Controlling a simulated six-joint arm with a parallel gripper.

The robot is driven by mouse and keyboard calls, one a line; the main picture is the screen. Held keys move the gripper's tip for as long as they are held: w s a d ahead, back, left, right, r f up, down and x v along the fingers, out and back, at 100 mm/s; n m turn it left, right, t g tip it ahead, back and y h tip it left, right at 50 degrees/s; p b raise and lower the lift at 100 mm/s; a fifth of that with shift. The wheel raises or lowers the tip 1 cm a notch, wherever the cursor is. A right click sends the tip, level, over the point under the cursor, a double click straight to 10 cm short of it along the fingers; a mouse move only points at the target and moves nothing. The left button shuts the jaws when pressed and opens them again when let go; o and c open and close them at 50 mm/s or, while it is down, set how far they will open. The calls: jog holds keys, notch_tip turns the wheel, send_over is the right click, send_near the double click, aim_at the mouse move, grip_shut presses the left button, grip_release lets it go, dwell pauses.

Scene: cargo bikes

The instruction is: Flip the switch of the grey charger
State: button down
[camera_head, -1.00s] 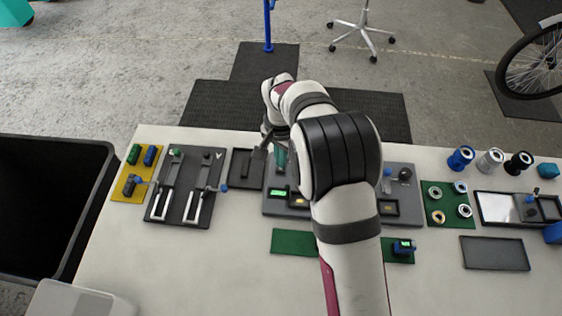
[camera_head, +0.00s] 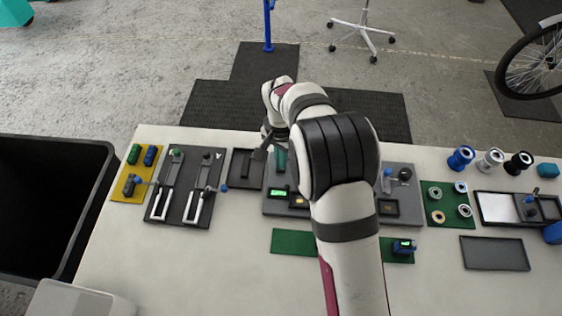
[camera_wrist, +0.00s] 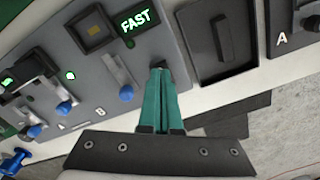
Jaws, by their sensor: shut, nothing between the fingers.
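The grey charger (camera_head: 272,208) is a flat grey panel on the table, partly behind my arm in the head view. Its lit green display (camera_head: 279,192) reads FAST in the wrist view (camera_wrist: 135,19). In the wrist view the charger fills the upper left, with a dark square button (camera_wrist: 94,28) and a lever with a blue knob (camera_wrist: 126,93). My gripper (camera_wrist: 159,72) is shut and empty, its green fingers together. Its tips lie over the charger's edge, right of the blue knob, by a small dark part. I cannot tell whether they touch it.
A dark tray (camera_head: 241,180) lies left of the charger. A dark board with two levers (camera_head: 208,200) and a yellow mat (camera_head: 122,192) are further left. Green mats, spools and a dark tray (camera_head: 495,268) are right.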

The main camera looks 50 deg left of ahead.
jog(key=shift+f, duration=0.6)
dwell(0.3)
jog(key=shift+r, duration=3.5)
jog(key=w+d+r+m, duration=0.15)
jog(key=d+r, duration=0.25)
jog(key=d, duration=0.5)
jog(key=w+d+r+m, duration=0.1)
jog(key=d+r+m, duration=0.1)
jog(key=d+r, duration=0.5)
jog(key=w+d+r+m, duration=0.1)
jog(key=d+r, duration=0.1)
jog(key=d, duration=0.9)
jog(key=s+d+m+y, duration=0.1)
jog(key=s+d+m, duration=0.3)
jog(key=s+d, duration=0.8)
jog(key=shift+s+d+f+y, duration=0.3)
jog(key=shift+s+f+y, duration=0.1)
jog(key=shift+s, duration=0.5)
